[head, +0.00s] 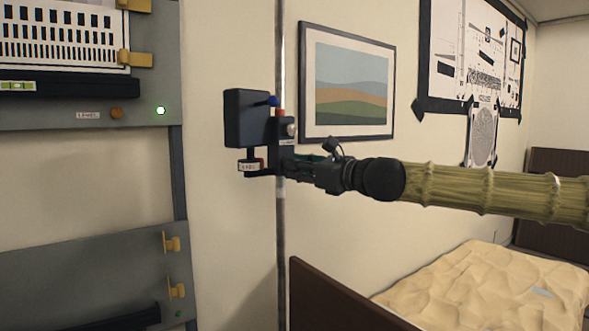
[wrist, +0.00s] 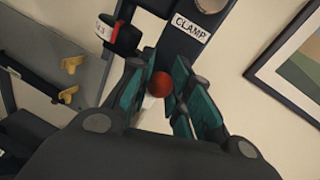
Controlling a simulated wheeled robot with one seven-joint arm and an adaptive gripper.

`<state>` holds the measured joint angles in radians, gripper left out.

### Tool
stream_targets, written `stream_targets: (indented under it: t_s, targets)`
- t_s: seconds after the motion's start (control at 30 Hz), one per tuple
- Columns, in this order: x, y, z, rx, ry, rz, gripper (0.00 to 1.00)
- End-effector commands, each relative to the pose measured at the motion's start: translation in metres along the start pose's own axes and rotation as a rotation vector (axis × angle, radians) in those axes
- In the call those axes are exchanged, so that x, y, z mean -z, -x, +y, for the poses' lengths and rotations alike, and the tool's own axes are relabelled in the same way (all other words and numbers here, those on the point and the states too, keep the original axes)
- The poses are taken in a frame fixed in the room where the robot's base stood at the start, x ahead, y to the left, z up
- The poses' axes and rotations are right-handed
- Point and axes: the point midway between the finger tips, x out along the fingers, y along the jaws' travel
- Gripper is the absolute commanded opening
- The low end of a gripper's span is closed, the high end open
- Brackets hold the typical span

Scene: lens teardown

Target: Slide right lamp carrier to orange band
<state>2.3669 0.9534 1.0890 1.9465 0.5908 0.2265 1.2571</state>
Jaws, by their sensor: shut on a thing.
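The lamp carrier (head: 284,133) is a dark clamp on a vertical metal pole (head: 281,55), with a black box-shaped lamp head (head: 246,118) to its left. A red-orange patch (head: 280,112) shows at the pole just above the clamp; I cannot tell whether it is the orange band or a carrier part. In the wrist view, the carrier (wrist: 172,45) bears a "CLAMP" label. My gripper (head: 296,166) reaches the carrier's lower part from the right. In the wrist view, my gripper (wrist: 160,76) has its teal-padded fingers closed around a red ball knob (wrist: 159,86). The fingers hide part of the knob.
A grey panel rack (head: 180,60) with yellow handles stands left of the pole. A framed picture (head: 347,132) hangs on the wall behind. A pale band (head: 280,191) marks the pole below the carrier.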

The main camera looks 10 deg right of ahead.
Motion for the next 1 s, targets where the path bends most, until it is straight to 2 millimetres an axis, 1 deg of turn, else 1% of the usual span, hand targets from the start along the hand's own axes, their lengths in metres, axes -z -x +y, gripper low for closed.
stream_targets:
  t_s: [0.03, 0.07, 0.1, 0.17, 0.2, 0.47, 0.63, 0.77, 1.0]
  targets:
    - [-0.001, 0.001, 0.001, -0.001, 0.000, -0.002, 0.00]
    - [-0.001, 0.001, 0.001, -0.001, 0.000, -0.002, 0.23]
    - [-0.001, 0.001, 0.001, -0.001, 0.000, -0.002, 0.31]
    - [-0.001, 0.001, 0.001, -0.001, 0.000, -0.002, 0.42]
    - [-0.001, 0.000, 0.001, -0.002, 0.000, -0.002, 0.44]
    - [-0.001, -0.001, 0.002, -0.003, 0.000, -0.001, 0.44]
    - [-0.001, 0.005, 0.001, -0.003, 0.000, -0.001, 0.44]
    - [-0.002, 0.019, 0.002, -0.004, 0.000, -0.003, 0.44]
    - [-0.001, 0.051, 0.002, -0.004, -0.001, -0.002, 0.44]
